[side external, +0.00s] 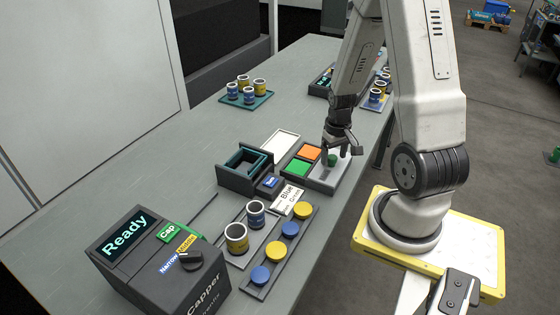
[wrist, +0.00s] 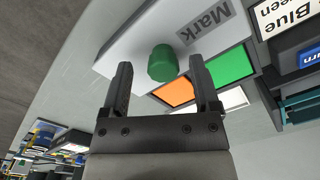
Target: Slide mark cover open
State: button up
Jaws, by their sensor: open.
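The mark cover (wrist: 135,50) is a pale grey panel with the word "Mark" on it and a green round knob (wrist: 162,63) standing up from it. In the side view the cover (side external: 322,178) lies at the right of its dark frame, with the knob (side external: 331,160) on top. My gripper (side external: 338,152) is open and empty, just above the knob. In the wrist view the knob appears between the two fingertips of my gripper (wrist: 160,68), with a gap on each side. I cannot tell whether the tips reach down past its top.

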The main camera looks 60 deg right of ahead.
aim_at(330, 158)
jog(key=shift+r, duration=0.15)
jog(key=shift+r, duration=3.8)
jog(key=shift+w+a, duration=0.35)
jog(key=shift+a, duration=0.1)
jog(key=w+a+n+t, duration=0.1)
jog(key=w+a+n, duration=0.2)
jog(key=a, duration=0.8)
jog(key=w+a+r+n+t, duration=0.1)
jog(key=w+a+n, duration=0.1)
jog(key=a, duration=0.8)
jog(key=shift+w+a+r+n+t, duration=0.3)
jog(key=shift+w+a+n, duration=0.1)
jog(key=shift+n, duration=0.5)
